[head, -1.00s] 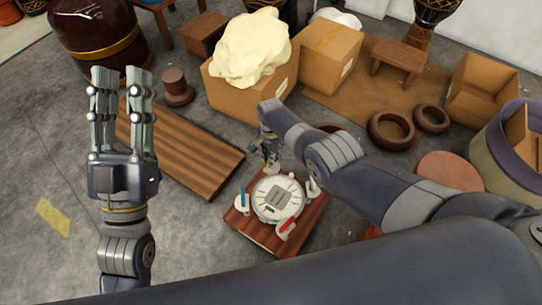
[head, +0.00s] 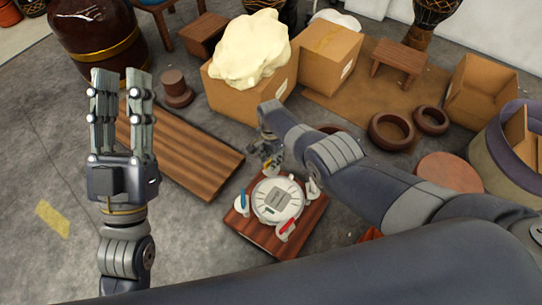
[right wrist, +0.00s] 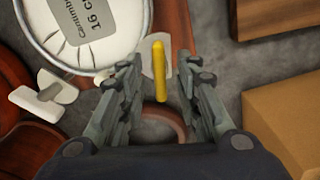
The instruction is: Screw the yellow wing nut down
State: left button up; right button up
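The yellow wing nut (right wrist: 159,70) shows edge-on as an upright bar in the right wrist view, in front of a pale tab on the drum's rim. My right gripper (right wrist: 159,85) is open, one finger on each side of it, with gaps visible. In the head view my right gripper (head: 270,158) is at the far edge of the round white drum head (head: 278,200); I cannot make out the yellow wing nut there. Blue (head: 242,200), red (head: 287,228) and white (head: 312,188) wing nuts sit around the rim. My left gripper (head: 121,100) is open and empty, fingers up.
The drum stands on a small wooden board (head: 258,236). A long slatted wooden platform (head: 190,160) lies to its left. Cardboard boxes (head: 250,98) stand behind, one with a cream lump (head: 250,48) on top. Brown rings (head: 391,132) lie right.

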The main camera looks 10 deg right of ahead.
notch_tip(320, 180, up, 12)
dwell(1.0)
dwell(0.4)
